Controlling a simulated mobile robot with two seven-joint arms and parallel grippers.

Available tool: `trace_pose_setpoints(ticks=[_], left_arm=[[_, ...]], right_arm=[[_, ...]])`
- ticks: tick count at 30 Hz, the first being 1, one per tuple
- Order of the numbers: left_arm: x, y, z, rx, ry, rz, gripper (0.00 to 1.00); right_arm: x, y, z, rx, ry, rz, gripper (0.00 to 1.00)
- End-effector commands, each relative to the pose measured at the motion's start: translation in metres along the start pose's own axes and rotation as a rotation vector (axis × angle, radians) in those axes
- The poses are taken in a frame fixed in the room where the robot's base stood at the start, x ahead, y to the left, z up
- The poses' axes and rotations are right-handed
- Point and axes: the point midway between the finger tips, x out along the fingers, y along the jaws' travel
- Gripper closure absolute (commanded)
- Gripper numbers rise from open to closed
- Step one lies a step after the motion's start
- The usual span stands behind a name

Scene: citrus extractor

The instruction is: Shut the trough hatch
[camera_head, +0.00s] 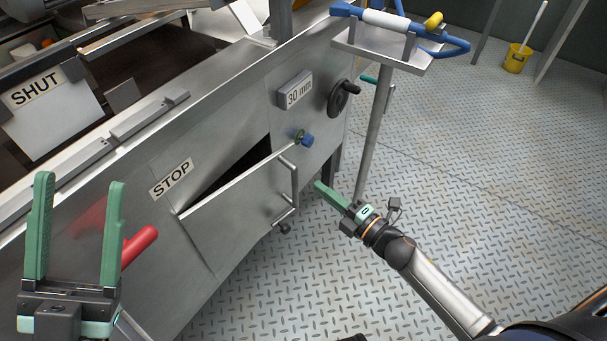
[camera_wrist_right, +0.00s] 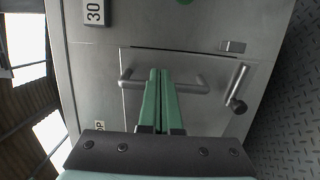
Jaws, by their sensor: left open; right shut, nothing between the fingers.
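The trough hatch (camera_head: 237,208) is a grey metal panel low on the machine's side. It is ajar, tilted outward, with a dark wedge-shaped gap (camera_head: 232,172) along its top. It carries a bar handle (camera_head: 294,180) and a lever with a black knob (camera_head: 284,228). My right gripper (camera_head: 318,185) is shut and empty, just right of the handle. In the right wrist view its green fingers (camera_wrist_right: 160,72) point at the hatch (camera_wrist_right: 215,115) and overlap the handle; contact cannot be told. My left gripper (camera_head: 78,182) is open and empty at the lower left.
A red handle (camera_head: 139,246) is beside my left gripper. A post-mounted stand (camera_head: 384,52) rises behind my right gripper. The plate floor (camera_head: 480,180) at right is mostly clear.

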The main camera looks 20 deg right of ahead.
Motion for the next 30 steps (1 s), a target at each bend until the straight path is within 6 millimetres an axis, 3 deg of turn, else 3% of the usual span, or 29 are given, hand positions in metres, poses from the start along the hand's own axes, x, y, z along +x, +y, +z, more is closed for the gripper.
trace_pose_setpoints(ticks=[6, 12, 30], left_arm=[[-0.006, 0.005, 0.006, -0.011, 0.003, 0.012, 0.37], [-0.007, 0.006, 0.007, -0.016, 0.012, 0.011, 0.37], [-0.008, 0.007, 0.008, -0.024, 0.010, 0.010, 0.37]], right_arm=[[0.042, -0.001, 0.000, 0.000, 0.000, 0.003, 1.00], [0.064, -0.001, 0.000, 0.000, 0.000, 0.001, 1.00], [0.069, 0.000, 0.005, -0.001, 0.011, -0.001, 1.00]])
